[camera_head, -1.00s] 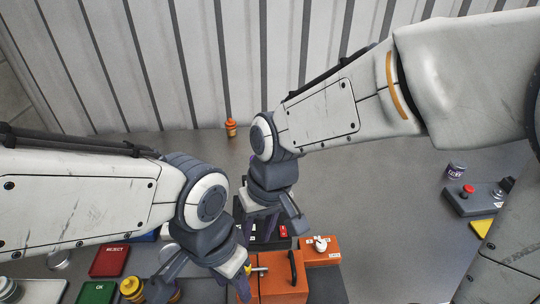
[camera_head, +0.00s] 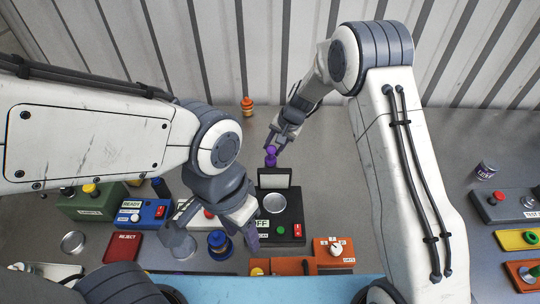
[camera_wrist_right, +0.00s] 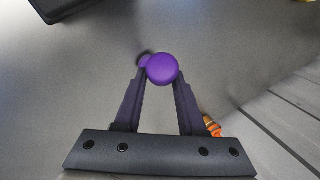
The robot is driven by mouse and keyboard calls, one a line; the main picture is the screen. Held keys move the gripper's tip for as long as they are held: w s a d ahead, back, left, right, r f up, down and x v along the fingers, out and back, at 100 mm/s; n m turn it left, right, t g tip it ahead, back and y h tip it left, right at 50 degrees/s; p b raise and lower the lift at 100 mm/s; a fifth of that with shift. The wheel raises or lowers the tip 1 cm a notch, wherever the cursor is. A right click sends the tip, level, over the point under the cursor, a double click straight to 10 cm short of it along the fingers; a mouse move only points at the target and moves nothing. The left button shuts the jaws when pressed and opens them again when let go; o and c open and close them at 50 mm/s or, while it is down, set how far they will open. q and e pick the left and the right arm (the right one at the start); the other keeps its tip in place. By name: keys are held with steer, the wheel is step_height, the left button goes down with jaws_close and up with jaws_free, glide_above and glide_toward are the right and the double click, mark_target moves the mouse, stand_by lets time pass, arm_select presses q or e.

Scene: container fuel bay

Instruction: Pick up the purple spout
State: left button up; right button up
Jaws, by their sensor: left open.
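The purple spout (camera_head: 270,157) has a rounded top and shows beside the corrugated wall side of the black box in the head view. In the right wrist view the spout (camera_wrist_right: 161,69) sits between the two fingertips, which touch it on both sides. My right gripper (camera_head: 276,146) looks shut on it; I cannot tell whether its lower end touches the table. In the wrist view the right gripper (camera_wrist_right: 160,85) hides part of its sides.
A black box (camera_head: 290,205) with an upright lid stands just in front of the spout. An orange bottle (camera_head: 248,106) stands near the wall. Blue (camera_head: 155,213), red (camera_head: 122,247) and green (camera_head: 88,205) boxes lie left; an orange box (camera_head: 345,250) lies in front.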

mark_target(268, 163)
steer(key=p+x, duration=0.2)
steer(key=x, duration=0.2)
steer(key=shift+a+f+p, duration=0.15)
steer(key=shift+f+p, duration=0.15)
steer(key=shift+w+a+f, duration=0.1)
steer(key=shift+f, duration=0.25)
jaws_close()
